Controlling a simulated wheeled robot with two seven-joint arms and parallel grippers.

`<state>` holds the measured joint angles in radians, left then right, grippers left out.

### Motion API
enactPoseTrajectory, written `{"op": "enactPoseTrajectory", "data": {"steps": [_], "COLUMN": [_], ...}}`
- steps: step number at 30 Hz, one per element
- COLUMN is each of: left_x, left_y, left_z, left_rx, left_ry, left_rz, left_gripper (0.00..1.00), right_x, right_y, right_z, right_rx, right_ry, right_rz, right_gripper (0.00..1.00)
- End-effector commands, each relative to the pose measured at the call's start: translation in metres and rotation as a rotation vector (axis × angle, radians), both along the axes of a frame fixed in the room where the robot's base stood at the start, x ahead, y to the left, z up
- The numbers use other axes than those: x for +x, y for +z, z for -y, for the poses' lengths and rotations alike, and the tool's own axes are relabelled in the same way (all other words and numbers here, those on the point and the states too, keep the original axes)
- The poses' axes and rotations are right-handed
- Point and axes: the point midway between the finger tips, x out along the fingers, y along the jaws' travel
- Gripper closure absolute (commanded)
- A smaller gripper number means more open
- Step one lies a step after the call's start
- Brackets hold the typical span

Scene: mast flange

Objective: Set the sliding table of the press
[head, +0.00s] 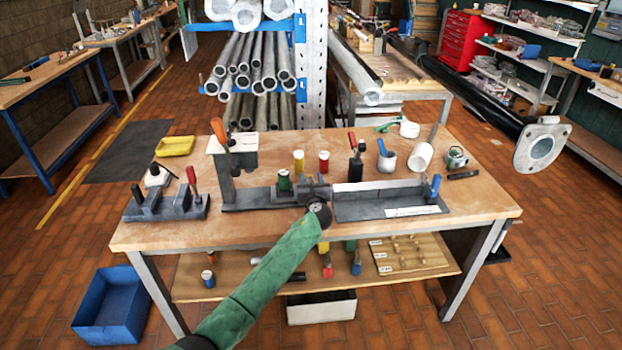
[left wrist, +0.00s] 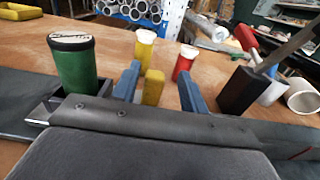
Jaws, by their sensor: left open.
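The press (head: 233,160), with an orange-handled lever, stands left of centre on the workbench. Its dark base runs right, and a green cylinder (head: 284,181) stands upright in the low sliding table (head: 262,194). In the left wrist view the green cylinder (left wrist: 76,68) has a pale, marked top and stands left of the fingers. My left gripper (head: 316,184) is just right of the green cylinder. In the wrist view my left gripper (left wrist: 160,75) is open, its blue fingers either side of a small yellow block (left wrist: 153,87); I cannot tell whether they touch it. My right gripper is out of view.
Yellow (head: 298,160) and red (head: 323,161) cylinders stand behind the gripper. A dark fixture (head: 390,200) lies to the right, with white cups beyond it. Another dark fixture (head: 165,205) is at the bench's left end. The front bench strip is mostly clear.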

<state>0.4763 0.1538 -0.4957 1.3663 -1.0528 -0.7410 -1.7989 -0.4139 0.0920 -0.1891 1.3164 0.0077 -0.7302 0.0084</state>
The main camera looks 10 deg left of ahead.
Motion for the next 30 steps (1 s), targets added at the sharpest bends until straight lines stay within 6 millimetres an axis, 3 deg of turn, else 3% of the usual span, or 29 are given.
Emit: {"op": "enactPoseTrajectory", "data": {"steps": [2, 12, 30], "left_x": [-0.014, -0.054, -0.059], "left_y": [-0.004, -0.003, -0.001], "left_z": [0.004, 0.018, 0.019], "left_rx": [-0.002, -0.001, 0.000], "left_ry": [-0.001, -0.002, -0.001], "left_rz": [0.000, -0.001, -0.001], "left_gripper": [0.56, 0.56, 0.56], "right_x": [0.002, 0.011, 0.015], "right_y": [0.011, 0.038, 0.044], "right_z": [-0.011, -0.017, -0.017], "right_rx": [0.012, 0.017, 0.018], "right_ry": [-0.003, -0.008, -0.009], "right_rz": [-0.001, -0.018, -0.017], "right_gripper": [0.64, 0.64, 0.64]}}
